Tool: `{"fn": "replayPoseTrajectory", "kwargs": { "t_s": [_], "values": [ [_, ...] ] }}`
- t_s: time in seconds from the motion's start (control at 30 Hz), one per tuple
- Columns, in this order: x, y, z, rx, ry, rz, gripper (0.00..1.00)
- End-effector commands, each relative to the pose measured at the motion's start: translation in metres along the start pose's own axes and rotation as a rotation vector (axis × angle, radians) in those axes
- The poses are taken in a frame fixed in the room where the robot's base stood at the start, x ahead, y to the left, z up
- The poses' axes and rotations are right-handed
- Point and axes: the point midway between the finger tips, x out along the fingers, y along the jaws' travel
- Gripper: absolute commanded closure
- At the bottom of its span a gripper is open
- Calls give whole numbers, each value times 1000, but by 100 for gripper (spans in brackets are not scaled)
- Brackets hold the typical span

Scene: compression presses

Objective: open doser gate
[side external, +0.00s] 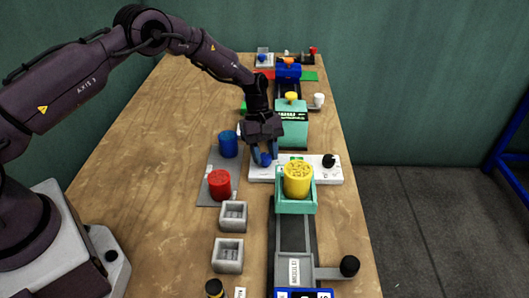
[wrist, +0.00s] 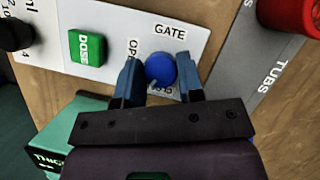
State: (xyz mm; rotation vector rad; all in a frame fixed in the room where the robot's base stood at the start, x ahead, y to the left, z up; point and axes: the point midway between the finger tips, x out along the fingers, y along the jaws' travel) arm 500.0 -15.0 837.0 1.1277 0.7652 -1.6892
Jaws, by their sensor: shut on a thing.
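The doser gate control is a round blue knob (wrist: 160,67) on a white panel (wrist: 207,22), under the word GATE. A partly covered label starting "OP" is on its left, and another label below it is mostly hidden. My gripper (wrist: 157,78) has its two blue fingers on either side of the knob, shut on it. In the side external view, my gripper (side external: 264,156) points down at the left end of the white panel (side external: 322,177), with the blue knob (side external: 266,159) between its fingers. The knob's exact turn is hard to read.
A green DOSE button (wrist: 87,47) and a black knob (side external: 328,160) share the panel. A yellow-filled tub (side external: 298,178) stands in a green holder in front. Blue (side external: 228,144) and red (side external: 219,184) tubs stand on a grey mat to the left. The wooden table's left side is clear.

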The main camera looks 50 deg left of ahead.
Motion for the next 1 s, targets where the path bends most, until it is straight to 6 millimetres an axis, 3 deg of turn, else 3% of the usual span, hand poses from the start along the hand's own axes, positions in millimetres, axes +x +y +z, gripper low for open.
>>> {"fn": "replayPoseTrajectory", "kwargs": {
  "t_s": [1.0],
  "values": [
    [0, 3, 0, 873, 4, -362, 89]
  ]
}}
